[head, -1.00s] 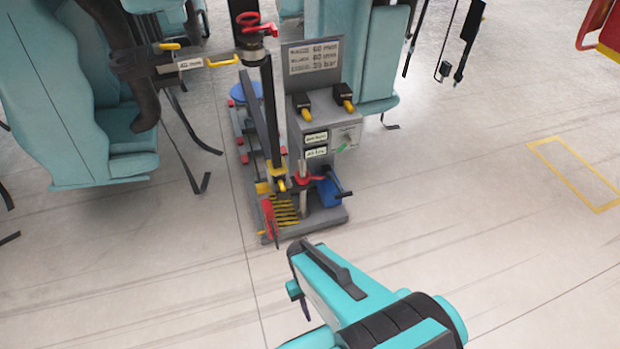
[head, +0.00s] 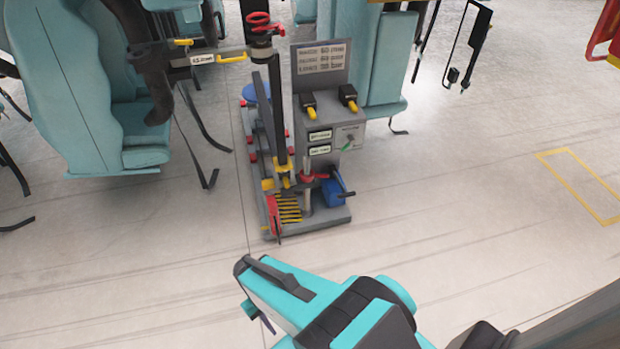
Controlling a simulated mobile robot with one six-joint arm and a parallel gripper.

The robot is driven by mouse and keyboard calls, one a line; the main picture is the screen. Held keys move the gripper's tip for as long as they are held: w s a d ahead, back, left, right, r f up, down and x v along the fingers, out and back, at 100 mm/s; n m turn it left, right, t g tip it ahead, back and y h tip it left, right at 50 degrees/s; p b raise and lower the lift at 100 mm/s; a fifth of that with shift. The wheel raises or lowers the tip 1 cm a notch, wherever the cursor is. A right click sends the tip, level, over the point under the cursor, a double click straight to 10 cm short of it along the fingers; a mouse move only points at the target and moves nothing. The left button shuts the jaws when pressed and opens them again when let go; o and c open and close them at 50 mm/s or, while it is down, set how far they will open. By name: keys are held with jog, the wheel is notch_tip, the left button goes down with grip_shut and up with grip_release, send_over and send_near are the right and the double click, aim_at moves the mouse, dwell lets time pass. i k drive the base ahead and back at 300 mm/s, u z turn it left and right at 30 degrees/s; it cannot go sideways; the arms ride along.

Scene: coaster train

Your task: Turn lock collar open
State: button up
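No part is labelled as the lock collar, so I cannot tell for sure which one it is. A red ring-shaped part (head: 259,22) sits on a dark round collar (head: 261,43) at the top of a black upright post (head: 276,105). A second red fitting (head: 314,177) is low on the grey floor stand, around a short metal post. My teal and black arm fills the bottom middle, apart from the stand. I cannot make out my gripper's fingers.
The grey stand carries a sign panel (head: 321,68), black-and-yellow levers (head: 308,103) and a blue box (head: 331,193). A teal seat (head: 75,95) with hanging straps stands left. Open floor lies right, with a yellow floor outline (head: 582,183).

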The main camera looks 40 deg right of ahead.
aim_at(309, 178)
jog(key=u, duration=0.25)
jog(key=k, duration=1.15)
jog(key=z, duration=1.25)
jog(key=i, duration=1.05)
jog(key=u, duration=0.1)
